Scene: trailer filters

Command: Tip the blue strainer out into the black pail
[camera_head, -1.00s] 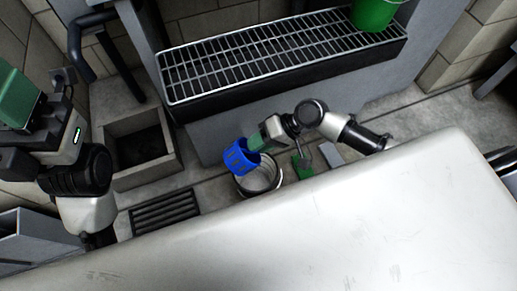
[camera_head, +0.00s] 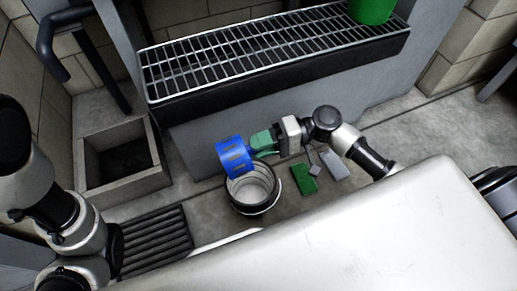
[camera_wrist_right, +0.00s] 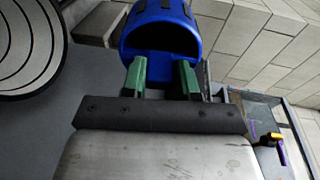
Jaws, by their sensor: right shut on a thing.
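The blue strainer (camera_head: 232,155) is in my right gripper (camera_head: 256,146), just above the far-left part of the black pail's rim. The strainer looks tilted onto its side, with slots along its wall. The black pail (camera_head: 237,205) stands upright on the floor with a pale ribbed inside. In the right wrist view the green fingers are at the near edge of the strainer (camera_wrist_right: 160,12), whose dark inside shows. The pail (camera_wrist_right: 58,75) is at the upper left there. I cannot see whether anything is in the strainer. My left gripper is out of view.
A green block (camera_head: 304,178) and a grey block (camera_head: 333,162) lie on the floor right of the pail. A concrete basin (camera_head: 122,188) and a floor grate (camera_head: 155,240) are to the left. A grated shelf (camera_head: 270,55) holds a green bucket (camera_head: 372,10). A white surface (camera_head: 390,240) fills the front.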

